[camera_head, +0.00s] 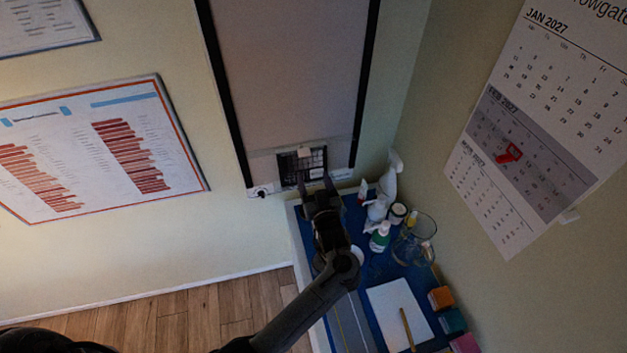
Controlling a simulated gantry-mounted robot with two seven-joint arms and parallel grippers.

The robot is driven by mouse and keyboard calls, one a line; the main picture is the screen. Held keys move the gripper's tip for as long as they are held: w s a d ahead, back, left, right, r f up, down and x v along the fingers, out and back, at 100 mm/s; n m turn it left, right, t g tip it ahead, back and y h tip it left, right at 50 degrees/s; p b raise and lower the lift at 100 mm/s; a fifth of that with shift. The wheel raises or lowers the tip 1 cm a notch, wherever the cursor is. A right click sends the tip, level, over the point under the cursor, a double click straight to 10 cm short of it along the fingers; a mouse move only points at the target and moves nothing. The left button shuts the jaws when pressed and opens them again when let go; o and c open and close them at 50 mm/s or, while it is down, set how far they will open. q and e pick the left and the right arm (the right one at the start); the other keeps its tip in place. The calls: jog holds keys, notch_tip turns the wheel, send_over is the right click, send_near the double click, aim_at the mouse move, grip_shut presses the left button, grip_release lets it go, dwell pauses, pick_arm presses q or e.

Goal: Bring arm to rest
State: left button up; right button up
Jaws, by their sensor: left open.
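My left gripper (316,190) is at the far end of my dark left arm, which comes in from the bottom of the view. It is open, with its fingers pointing away toward the wall. Nothing shows between the fingers. It is over the far left part of a blue-topped table (376,268). A small white round thing under the wrist is mostly hidden by my arm. My right gripper does not show.
Spray bottles (387,183), a green-labelled bottle (380,238), a jar (397,213) and a glass jug (414,240) stand right of my gripper. White paper (398,314) with a pencil (407,329) lies nearer, beside coloured blocks (441,298). A wall calendar (545,125) hangs at right.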

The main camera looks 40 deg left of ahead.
pick_arm(q)
jog(key=s+a+f+m+h+p, duration=0.1)
jog(key=s+a+f+m+p, duration=0.15)
jog(key=s, duration=0.45)
jog(key=s+a+f+m+h+p, duration=0.1)
jog(key=s+f+p, duration=0.25)
jog(key=s, duration=0.35)
jog(key=s+d+r+m+g+h+p, duration=0.2)
jog(key=s+d+r+m+g+h, duration=0.1)
jog(key=s+d+h, duration=0.3)
jog(key=s+d+r+m+g+h+p, duration=0.2)
jog(key=s+d+r+m+g+h, duration=0.2)
jog(key=s+d, duration=0.6)
jog(key=shift+s+d+r+m+h+p, duration=0.2)
jog(key=shift+s+r+m+h+p, duration=0.15)
jog(key=shift+s+r+m+h, duration=0.75)
